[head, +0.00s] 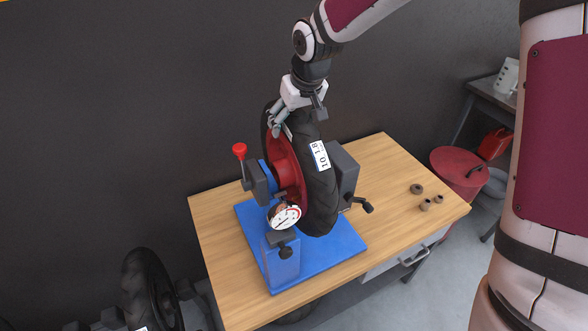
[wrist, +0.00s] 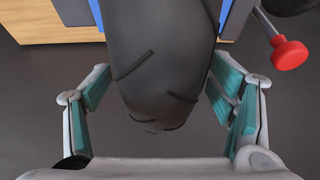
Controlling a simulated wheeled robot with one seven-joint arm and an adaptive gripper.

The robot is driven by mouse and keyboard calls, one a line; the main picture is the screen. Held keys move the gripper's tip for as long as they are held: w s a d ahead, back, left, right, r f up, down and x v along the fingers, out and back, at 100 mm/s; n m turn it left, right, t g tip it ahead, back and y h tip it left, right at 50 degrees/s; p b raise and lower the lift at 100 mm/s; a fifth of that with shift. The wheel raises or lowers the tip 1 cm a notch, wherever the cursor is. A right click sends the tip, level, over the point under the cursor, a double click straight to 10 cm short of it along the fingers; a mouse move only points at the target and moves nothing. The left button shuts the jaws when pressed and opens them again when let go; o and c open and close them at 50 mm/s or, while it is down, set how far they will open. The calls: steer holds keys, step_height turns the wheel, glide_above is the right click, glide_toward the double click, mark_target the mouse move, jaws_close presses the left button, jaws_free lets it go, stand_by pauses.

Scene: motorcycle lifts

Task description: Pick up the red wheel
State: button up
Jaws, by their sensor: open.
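The red wheel (head: 286,166) has a red hub and a black tire (head: 318,190) with a white label. It stands upright in a blue stand (head: 342,241) on the wooden table. My gripper (head: 279,122) is at the top of the tire in the head view. In the wrist view my gripper (wrist: 165,108) is open, with one teal-padded finger on each side of the black tire. The tire lies between the fingers with a visible gap on the left; on the right the finger is close to it. The red hub is hidden in the wrist view.
A red-knobbed lever (head: 239,151) rises left of the wheel and a dial gauge (head: 285,216) is in front. A red stool (head: 460,167) stands right. Another tire (head: 146,285) is at lower left.

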steer(key=shift+f, duration=0.2)
jaws_close()
steer(key=shift+w+a+r, duration=0.1)
steer(key=shift+w+r, duration=0.15)
steer(key=shift+r, duration=0.4)
step_height(320, 180, up, 17)
steer(key=b, duration=0.2)
steer(key=shift+s+r, duration=0.1)
steer(key=shift+r, duration=0.1)
stand_by(0.4)
step_height(320, 180, up, 13)
steer(key=p, duration=0.3)
stand_by(1.7)
steer(key=shift+f, duration=0.1)
